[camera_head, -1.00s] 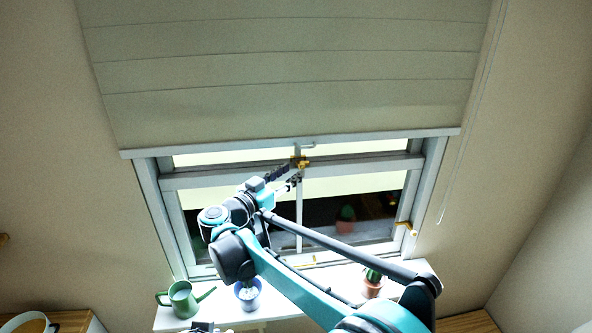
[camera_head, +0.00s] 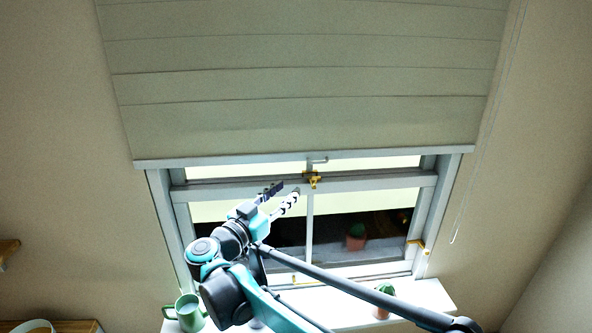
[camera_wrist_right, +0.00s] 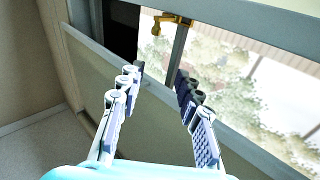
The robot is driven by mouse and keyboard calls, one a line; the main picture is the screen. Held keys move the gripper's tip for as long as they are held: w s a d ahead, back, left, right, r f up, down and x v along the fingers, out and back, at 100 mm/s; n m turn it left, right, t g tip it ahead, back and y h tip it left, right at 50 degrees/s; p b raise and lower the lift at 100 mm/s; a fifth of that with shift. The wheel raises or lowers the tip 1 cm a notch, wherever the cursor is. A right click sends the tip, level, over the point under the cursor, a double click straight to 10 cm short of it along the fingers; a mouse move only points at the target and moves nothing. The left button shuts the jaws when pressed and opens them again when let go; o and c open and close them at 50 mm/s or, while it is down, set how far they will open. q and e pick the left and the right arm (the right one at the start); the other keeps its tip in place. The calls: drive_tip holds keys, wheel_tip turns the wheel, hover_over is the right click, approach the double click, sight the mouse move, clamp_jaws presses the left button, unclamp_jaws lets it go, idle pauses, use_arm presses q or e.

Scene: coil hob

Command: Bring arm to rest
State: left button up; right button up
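My right gripper (camera_head: 284,194) is raised in front of the window, at the end of my teal and black arm. In the right wrist view its two fingers (camera_wrist_right: 160,73) stand apart with nothing between them. The gripper is lower than and to the left of the yellow latch (camera_head: 313,179) on the window's middle rail, and appears apart from it. The latch also shows in the right wrist view (camera_wrist_right: 172,20), beyond the fingertips. My left gripper does not show.
A pale blind (camera_head: 300,75) covers the upper window. A wooden shelf (camera_head: 8,248) is at the far left.

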drive_tip(key=d+r+n+t+y+b, duration=0.35)
drive_tip(key=d+t+y+b, duration=0.2)
drive_tip(key=y, duration=0.25)
drive_tip(key=s+d+f+n+g+b, duration=0.1)
drive_tip(key=s+d+f+g+b, duration=0.3)
drive_tip(key=f, duration=1.1)
drive_tip(key=s+d+f+n+g+y+b, duration=0.1)
drive_tip(key=s+d+f+g+b, duration=0.3)
drive_tip(key=s+d+f, duration=0.6)
drive_tip(key=s+d+f+n+g+b, duration=0.1)
drive_tip(key=s+d+f+g+b, duration=0.4)
drive_tip(key=s+f, duration=0.9)
wheel_tip(320, 180, down, 8)
drive_tip(key=shift+d+r+g, duration=0.25)
drive_tip(key=shift+d+g, duration=0.6)
drive_tip(key=shift+d, duration=0.2)
drive_tip(key=shift+c, duration=0.5)
